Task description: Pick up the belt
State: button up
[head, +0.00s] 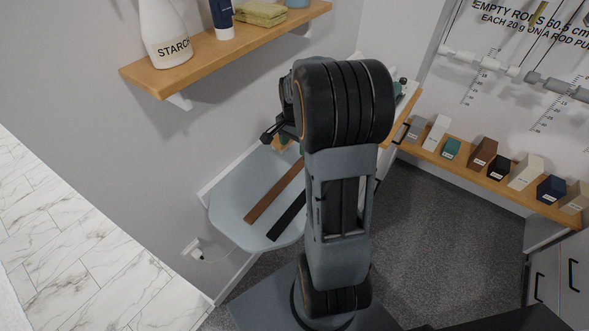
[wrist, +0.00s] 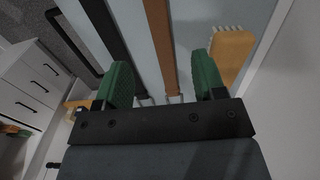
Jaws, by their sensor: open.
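Two belts lie side by side on a pale grey board. The brown belt (head: 275,191) is to the left of the black belt (head: 288,215) in the head view. In the wrist view the brown belt (wrist: 160,42) runs between my green fingertips, and the black belt (wrist: 106,32) lies nearer the left finger. Metal buckle parts show at their near ends. My gripper (wrist: 163,80) is open and empty, over the buckle ends of the belts. I cannot tell its height above them. In the head view my arm hides most of the gripper.
The pale board (head: 235,205) stands by the wall. A wooden brush (wrist: 232,52) lies just right of my right finger. A shelf (head: 222,45) with a starch bottle (head: 165,35) is above. A shelf with small boxes (head: 481,152) is at right. Grey carpet (head: 435,225) is clear.

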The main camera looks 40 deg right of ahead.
aim_at(296, 168)
jog(key=shift+s+d+f+p, duration=0.1)
jog(key=shift+f+p, duration=0.8)
jog(key=shift+f, duration=4.3)
jog(key=shift+c, duration=0.4)
jog(key=c, duration=1)
jog(key=shift+r, duration=0.1)
